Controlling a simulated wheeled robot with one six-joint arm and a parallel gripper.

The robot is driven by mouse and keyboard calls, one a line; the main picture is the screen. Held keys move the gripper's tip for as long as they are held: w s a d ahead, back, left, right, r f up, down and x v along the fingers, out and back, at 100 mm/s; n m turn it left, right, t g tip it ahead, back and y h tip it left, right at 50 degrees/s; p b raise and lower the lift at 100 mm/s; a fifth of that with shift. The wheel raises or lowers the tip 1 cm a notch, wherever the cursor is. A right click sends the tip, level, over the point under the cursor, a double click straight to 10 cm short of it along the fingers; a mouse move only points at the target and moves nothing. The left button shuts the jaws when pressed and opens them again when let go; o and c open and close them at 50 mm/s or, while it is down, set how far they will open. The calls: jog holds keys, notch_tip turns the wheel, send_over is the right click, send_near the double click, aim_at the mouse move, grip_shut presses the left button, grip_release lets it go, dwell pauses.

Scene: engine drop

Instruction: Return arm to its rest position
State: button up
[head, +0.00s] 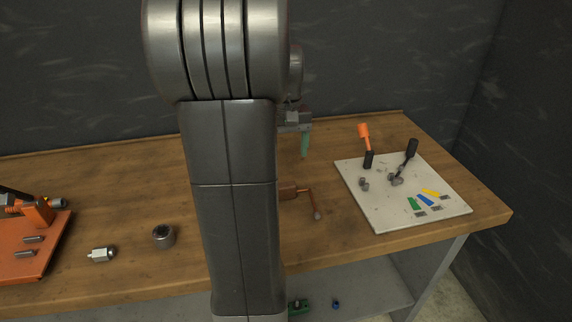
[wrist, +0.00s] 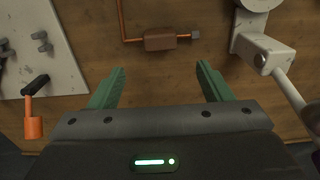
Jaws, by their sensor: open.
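My gripper (wrist: 160,85) shows in the wrist view with its two green fingers spread apart and nothing between them. In the head view, one green finger of my gripper (head: 304,146) shows above the table, to the right of my large grey arm links. The arm is raised and stands in front of the middle of the table, hiding part of it. Below the gripper, a brown block with a copper-coloured bent rod (head: 290,192) lies on the wooden table (head: 340,240). The block also shows ahead of the fingers in the wrist view (wrist: 165,42), apart from them.
An orange fixture (head: 40,245) is at the left. A metal fitting (head: 102,254) and a dark cylinder (head: 163,237) stand near the front edge.

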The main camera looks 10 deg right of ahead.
jog(key=shift+r, duration=0.95)
jog(key=shift+f, duration=0.1)
notch_tip(320, 180, down, 12)
jog(key=shift+f+b, duration=0.2)
jog(key=shift+b, duration=0.15)
notch_tip(320, 180, up, 3)
jog(key=shift+r, duration=0.6)
jog(key=shift+f, duration=0.1)
